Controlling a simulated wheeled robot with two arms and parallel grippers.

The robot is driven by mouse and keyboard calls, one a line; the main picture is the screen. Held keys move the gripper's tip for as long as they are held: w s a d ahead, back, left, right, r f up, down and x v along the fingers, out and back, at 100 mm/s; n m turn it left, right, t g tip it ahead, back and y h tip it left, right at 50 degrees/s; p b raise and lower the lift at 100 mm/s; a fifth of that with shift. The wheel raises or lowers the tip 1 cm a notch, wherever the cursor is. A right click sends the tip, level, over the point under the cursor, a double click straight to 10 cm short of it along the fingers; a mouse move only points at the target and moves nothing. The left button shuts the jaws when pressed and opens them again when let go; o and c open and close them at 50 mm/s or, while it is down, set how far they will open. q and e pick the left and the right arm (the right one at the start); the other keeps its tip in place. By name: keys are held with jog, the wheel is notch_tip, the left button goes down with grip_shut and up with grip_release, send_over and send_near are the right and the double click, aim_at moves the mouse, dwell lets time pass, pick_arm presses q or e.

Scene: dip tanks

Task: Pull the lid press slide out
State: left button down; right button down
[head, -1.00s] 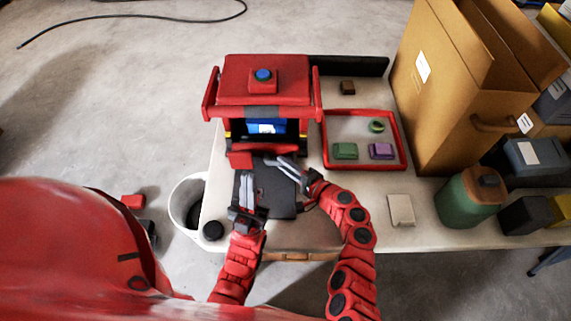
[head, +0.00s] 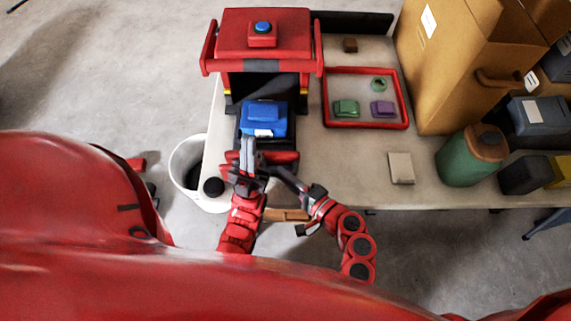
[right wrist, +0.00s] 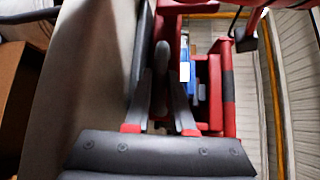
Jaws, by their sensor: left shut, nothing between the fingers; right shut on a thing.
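The lid press (head: 265,85) is a red housing with a blue button (head: 262,27) on top. Its slide (head: 285,157) stands out of the front opening, dark with a red front. A blue box (head: 263,118) with a white label sits on the slide, in front of the opening. My right gripper (head: 272,168) is shut at the slide's red front; the exact grip is partly hidden. In the right wrist view its fingers (right wrist: 161,100) close around a dark handle-like part (right wrist: 162,58). My left gripper (head: 248,148) is shut and empty, just in front of the blue box.
A red-rimmed tray (head: 366,125) with green and purple pieces lies right of the press. A beige block (head: 401,168), a green canister (head: 470,158) and a large cardboard box (head: 450,80) stand further right. A white bin (head: 185,165) is at left.

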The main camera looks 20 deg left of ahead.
jog(key=shift+s+d+f, duration=0.1)
jog(key=shift+s+d, duration=0.1)
jog(key=shift+s, duration=0.55)
jog(key=c, duration=1)
grip_release()
jog(key=shift+c, duration=0.2)
